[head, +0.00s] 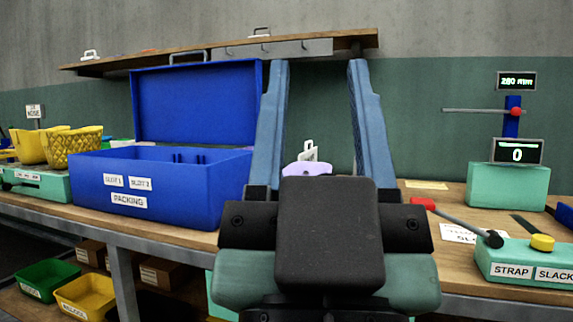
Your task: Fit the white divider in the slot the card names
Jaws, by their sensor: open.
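My gripper (319,68) is open, its two blue fingers raised wide apart in the middle of the view with nothing between the tips. An open blue case (200,205) stands on the bench to its left, lid up, with labels reading SLOT 1, SLOT 2 and PACKING. Dark slot ribs show on its inner back wall. A small white piece with a hole (308,151), possibly the divider, shows beyond the fingers, its lower part hidden by a lilac object (306,168). A white card (459,233) lies right of my gripper; its text is partly hidden and unreadable.
A green station (508,187) with a display reading 0 stands at right, behind a STRAP/SLACK box (530,262) with a red-ended lever. Yellow baskets (72,147) stand at left. A wooden shelf (220,50) hangs above; bins sit below the bench.

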